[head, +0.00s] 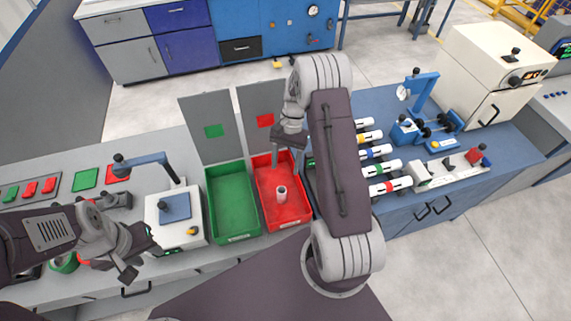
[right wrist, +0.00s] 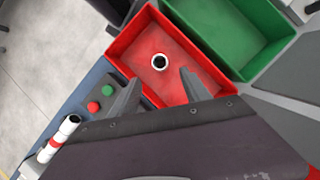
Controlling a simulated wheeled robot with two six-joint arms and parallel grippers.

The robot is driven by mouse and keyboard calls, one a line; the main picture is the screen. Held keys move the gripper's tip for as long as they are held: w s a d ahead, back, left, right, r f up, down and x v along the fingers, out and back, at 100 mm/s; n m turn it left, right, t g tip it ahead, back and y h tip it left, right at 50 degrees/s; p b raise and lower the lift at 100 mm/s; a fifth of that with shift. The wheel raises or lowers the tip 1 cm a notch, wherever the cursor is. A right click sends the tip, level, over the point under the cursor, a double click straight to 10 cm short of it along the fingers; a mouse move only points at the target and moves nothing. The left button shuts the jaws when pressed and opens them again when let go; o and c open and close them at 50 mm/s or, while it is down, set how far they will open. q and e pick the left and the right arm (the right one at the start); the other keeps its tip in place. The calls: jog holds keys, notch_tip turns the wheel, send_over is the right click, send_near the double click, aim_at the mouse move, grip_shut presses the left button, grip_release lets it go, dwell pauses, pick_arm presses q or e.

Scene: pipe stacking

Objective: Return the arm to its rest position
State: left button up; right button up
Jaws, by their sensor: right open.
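My right gripper (head: 286,158) is over the far part of the red bin (head: 298,224). In the right wrist view its two fingers (right wrist: 158,92) are spread, with nothing between them. A short white pipe (head: 281,194) stands in the red bin, apart from the fingers; in the right wrist view its round open end (right wrist: 160,62) faces the camera. My left gripper (head: 130,258) is at the left, in front of a white tester box (head: 176,222). I cannot make out how far its fingers are apart.
An empty green bin (head: 232,204) stands left of the red bin. Several white pipes with coloured bands (head: 374,152) lie on a rack to the right, partly behind my right arm. A blue press (head: 422,98) and a cream cabinet (head: 490,70) stand further right.

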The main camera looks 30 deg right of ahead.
dwell(0.3)
jog(key=a+r+n+t+h+b, duration=0.1)
jog(key=a+r+n, duration=0.2)
jog(key=a+r, duration=0.4)
jog(key=s+a+n+t+h+b, duration=0.1)
jog(key=s+n+t+h, duration=0.1)
jog(key=s+n, duration=0.4)
jog(key=s+t, duration=0.1)
jog(key=s, duration=0.4)
jog(key=shift+s+f, duration=0.2)
jog(key=shift+s, duration=0.15)
jog(key=shift+w+a, duration=0.15)
